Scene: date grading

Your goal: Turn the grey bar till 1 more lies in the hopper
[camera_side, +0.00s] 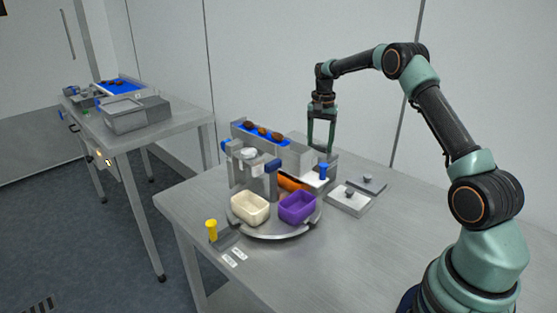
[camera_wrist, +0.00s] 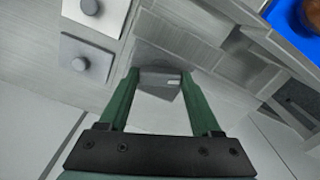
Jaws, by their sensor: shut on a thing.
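My gripper (camera_side: 321,149) points down behind the grey feeder box (camera_side: 300,157). In the wrist view my gripper (camera_wrist: 160,76) is shut on the grey bar (camera_wrist: 161,82), which lies between its two green fingertips. The bar is too small to make out in the side view. Brown dates (camera_side: 263,131) lie in a row on the blue belt (camera_side: 247,130), left of my gripper. One date (camera_wrist: 307,15) shows at the top right of the wrist view, on the blue belt (camera_wrist: 287,22). I cannot tell which part is the hopper, nor see inside it.
A round turntable (camera_side: 270,235) carries a cream tub (camera_side: 249,208) and a purple tub (camera_side: 298,208). A yellow knob (camera_side: 211,230) and a blue knob (camera_side: 323,171) stand nearby. Two knobbed plates (camera_side: 343,205) lie right. The front right table is clear. A second table (camera_side: 185,120) stands left.

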